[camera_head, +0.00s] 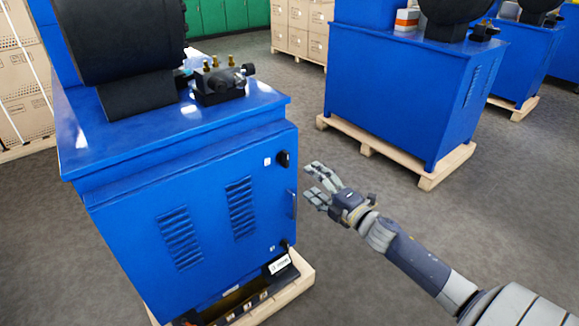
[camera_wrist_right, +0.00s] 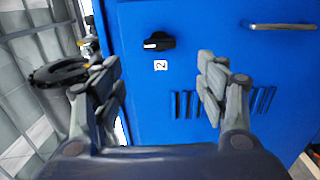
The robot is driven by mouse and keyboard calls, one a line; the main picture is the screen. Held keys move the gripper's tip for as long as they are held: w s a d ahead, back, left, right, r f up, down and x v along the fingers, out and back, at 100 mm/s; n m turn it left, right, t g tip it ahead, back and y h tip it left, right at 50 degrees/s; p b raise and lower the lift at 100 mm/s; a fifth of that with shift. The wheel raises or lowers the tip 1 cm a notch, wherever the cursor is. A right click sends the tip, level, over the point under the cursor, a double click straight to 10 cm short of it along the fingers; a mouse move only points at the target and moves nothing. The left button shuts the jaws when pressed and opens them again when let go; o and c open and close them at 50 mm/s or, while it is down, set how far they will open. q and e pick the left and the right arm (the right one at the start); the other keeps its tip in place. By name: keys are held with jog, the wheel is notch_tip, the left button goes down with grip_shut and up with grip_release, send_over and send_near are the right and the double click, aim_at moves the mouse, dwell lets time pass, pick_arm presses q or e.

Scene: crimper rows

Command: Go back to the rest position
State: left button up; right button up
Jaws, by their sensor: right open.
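My right gripper (camera_head: 318,184) is in the head view, just right of the front of the nearest blue cabinet (camera_head: 190,215). It is open, with nothing between its fingers. In the right wrist view the two fingers of the right gripper (camera_wrist_right: 162,85) stand wide apart in front of the blue door (camera_wrist_right: 160,110). A black rotary knob (camera_wrist_right: 160,41) and a silver handle (camera_wrist_right: 283,26) show on that door. The knob also shows in the head view (camera_head: 283,159). I cannot tell whether the fingers touch the cabinet. My left gripper is not in view.
The near cabinet carries a black cylinder machine (camera_head: 120,40) and a fitting block with brass parts (camera_head: 218,80). It stands on a wooden pallet (camera_head: 285,295). More blue cabinets (camera_head: 400,90) on pallets stand behind. Cardboard boxes (camera_head: 25,85) are at the left. Grey floor (camera_head: 500,215) is open at right.

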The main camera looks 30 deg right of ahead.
jog(key=s+a+f+m+g+h, duration=0.25)
jog(key=s+f+m, duration=0.25)
jog(key=f, duration=0.7)
jog(key=s+a+f+m+g+h, duration=0.25)
jog(key=s+f+m+g, duration=0.2)
jog(key=f, duration=0.75)
jog(key=s+a+f+m+g+y, duration=0.2)
jog(key=s+a+f+m+g, duration=0.3)
jog(key=s+a+f, duration=0.6)
jog(key=s+a+f+m+g+y, duration=0.2)
jog(key=s+a+f+g, duration=0.2)
jog(key=s+a, duration=0.55)
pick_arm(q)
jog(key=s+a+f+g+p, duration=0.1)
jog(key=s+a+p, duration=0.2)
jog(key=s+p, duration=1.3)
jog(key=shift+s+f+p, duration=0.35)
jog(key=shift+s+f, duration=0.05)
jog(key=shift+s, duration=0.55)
pick_arm(e)
jog(key=s+d, duration=0.2)
jog(key=s, duration=0.7)
jog(key=s+d+f+g, duration=0.1)
jog(key=s+d, duration=0.2)
jog(key=s, duration=0.7)
jog(key=shift+d+f+h, duration=0.2)
jog(key=shift+f+h, duration=0.1)
